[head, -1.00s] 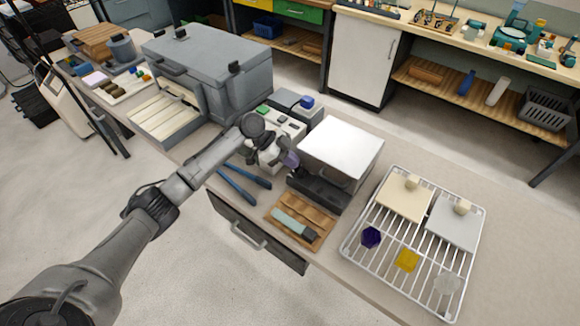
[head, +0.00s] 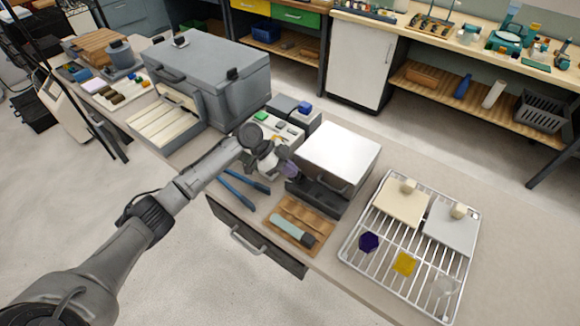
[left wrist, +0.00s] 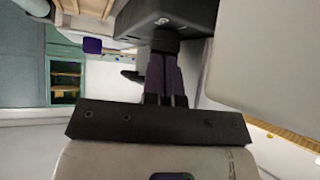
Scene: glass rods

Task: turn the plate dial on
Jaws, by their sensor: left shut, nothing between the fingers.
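The plate (head: 338,151) is a box with a flat white top and a dark lower front (head: 317,196), in the middle of the head view. My left gripper (head: 293,171) is at the left end of that dark front, with its fingers shut and nothing between them. In the left wrist view, the dark fingers (left wrist: 163,72) point up at a short black round knob (left wrist: 165,43), likely the dial, under a black housing (left wrist: 165,17). The fingertips overlap the knob in the picture; I cannot tell whether they touch it. In the head view the gripper hides the dial. My right gripper is out of view.
A wooden board (head: 299,224) with a pale green-handled tool lies in front of the plate. Blue-handled tongs (head: 240,187) lie to the left. A wire rack (head: 375,285) with tiles and coloured pieces stands right. A grey chest (head: 215,70) stands behind left.

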